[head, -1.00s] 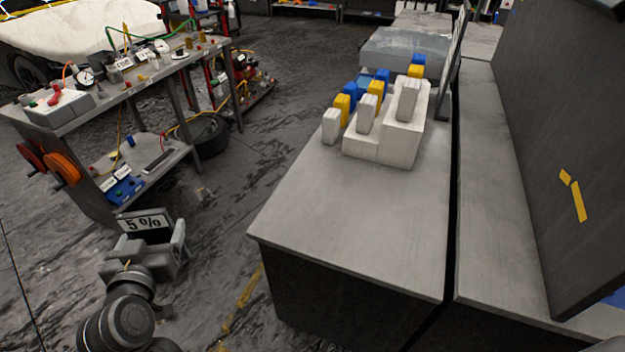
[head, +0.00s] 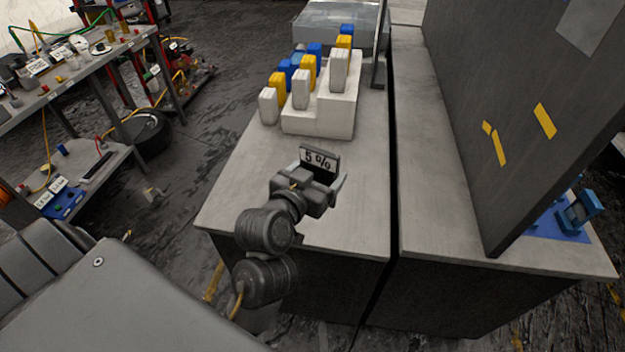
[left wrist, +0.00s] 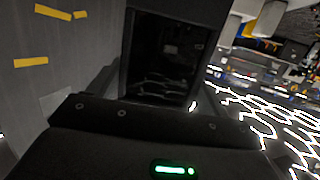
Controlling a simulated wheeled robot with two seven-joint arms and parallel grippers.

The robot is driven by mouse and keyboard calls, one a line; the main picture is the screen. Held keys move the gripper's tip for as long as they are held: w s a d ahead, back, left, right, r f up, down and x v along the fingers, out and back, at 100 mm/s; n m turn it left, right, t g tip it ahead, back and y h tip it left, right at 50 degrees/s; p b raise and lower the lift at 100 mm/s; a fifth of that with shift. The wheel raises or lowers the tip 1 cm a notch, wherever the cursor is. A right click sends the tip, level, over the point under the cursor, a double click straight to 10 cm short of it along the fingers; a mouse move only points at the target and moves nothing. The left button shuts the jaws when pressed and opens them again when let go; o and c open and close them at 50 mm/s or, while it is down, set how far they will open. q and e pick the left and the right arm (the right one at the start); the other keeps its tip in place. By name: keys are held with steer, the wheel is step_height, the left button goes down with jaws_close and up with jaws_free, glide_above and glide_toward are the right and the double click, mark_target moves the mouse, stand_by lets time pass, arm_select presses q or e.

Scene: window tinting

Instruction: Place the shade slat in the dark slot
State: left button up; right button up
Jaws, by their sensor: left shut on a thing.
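The shade slat (head: 319,159) is a dark plate with a white "5 %" label. My left gripper (head: 322,181) is shut on it and holds it over the near part of the grey table. In the left wrist view the slat (left wrist: 165,60) is a dark, glossy panel standing out from between the fingers. I cannot make out the dark slot for certain in either view. My right gripper is not in view.
A stepped white block (head: 322,115) with white, yellow and blue pieces stands farther back on the table (head: 240,190). A narrow gap separates it from a second table (head: 430,180). A large dark panel (head: 490,80) with yellow strips rises there. A blue object (head: 578,212) sits at right.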

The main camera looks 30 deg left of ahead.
arm_select(q)
steer(key=shift+w+d, duration=0.15)
steer(key=shift+d, duration=0.05)
steer(key=shift+w+p, duration=0.15)
steer(key=shift+p, duration=0.15)
steer(key=w+a+f+n+y, duration=0.2)
steer(key=w+a+f, duration=0.2)
steer(key=a+f, duration=0.3)
steer(key=w+a+f+n+y, duration=0.1)
steer(key=w+a+f+y, duration=0.2)
steer(key=a+f, duration=0.4)
steer(key=w+a, duration=0.1)
steer(key=a, duration=0.3)
steer(key=shift+a+f+n+g+p, duration=0.2)
steer(key=shift+a+n+g+p, duration=0.15)
steer(key=shift+n+g+p, duration=0.05)
steer(key=shift+f, duration=0.1)
